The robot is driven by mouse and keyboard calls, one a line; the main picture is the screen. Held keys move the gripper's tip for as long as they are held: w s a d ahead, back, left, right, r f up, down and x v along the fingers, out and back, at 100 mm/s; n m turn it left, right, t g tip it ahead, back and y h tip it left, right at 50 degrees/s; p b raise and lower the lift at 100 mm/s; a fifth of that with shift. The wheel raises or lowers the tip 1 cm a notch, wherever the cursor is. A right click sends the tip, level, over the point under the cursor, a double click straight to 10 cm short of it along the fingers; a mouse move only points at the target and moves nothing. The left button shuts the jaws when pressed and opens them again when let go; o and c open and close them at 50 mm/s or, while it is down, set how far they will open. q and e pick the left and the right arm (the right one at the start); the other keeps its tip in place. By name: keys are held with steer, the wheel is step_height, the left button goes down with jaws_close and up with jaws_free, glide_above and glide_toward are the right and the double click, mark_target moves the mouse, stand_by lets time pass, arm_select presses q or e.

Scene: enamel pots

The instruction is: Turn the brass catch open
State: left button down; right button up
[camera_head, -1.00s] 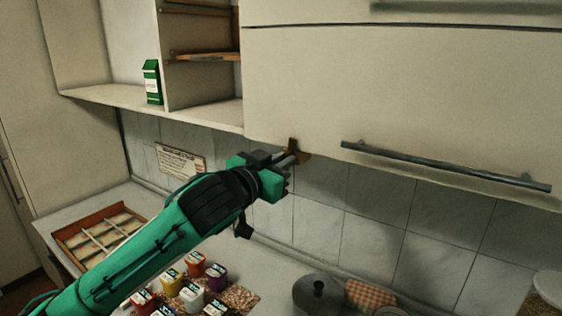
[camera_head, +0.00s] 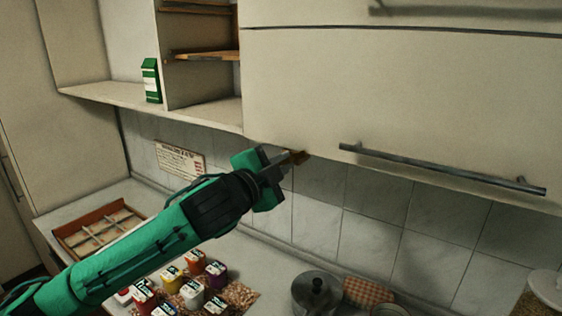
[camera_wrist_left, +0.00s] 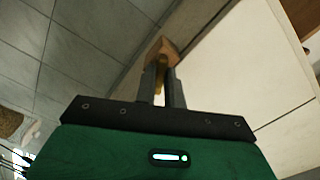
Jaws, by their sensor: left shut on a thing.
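The brass catch (camera_head: 298,157) is at the lower edge of the closed cabinet door (camera_head: 400,95) in the head view. In the left wrist view the catch (camera_wrist_left: 161,70) shows as a brass piece between the fingers, with a brown block behind it. My left gripper (camera_head: 286,160) is shut on the catch, its fingers reaching up from the lower left; it also shows in the left wrist view (camera_wrist_left: 160,85). The fingers hide part of the catch. My right gripper is not in view.
A long metal handle (camera_head: 440,168) runs along the door to the right of the catch. An open shelf with a green carton (camera_head: 151,80) is at left. Below are several coloured jars (camera_head: 190,292), a wooden tray (camera_head: 72,236) and a lidded pot (camera_head: 317,293).

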arm_select(q)
steer(key=m, duration=0.4)
steer(key=shift+m+p, duration=0.4)
steer(key=shift+f+m, duration=0.1)
steer(key=shift+m, duration=0.2)
steer(key=c, duration=1.5)
jaws_free()
steer(key=b+v, duration=0.5)
steer(key=v, duration=0.8)
steer(key=shift+s+a+b, duration=0.2)
steer(key=shift+s+b, duration=0.15)
steer(key=shift+b, duration=0.05)
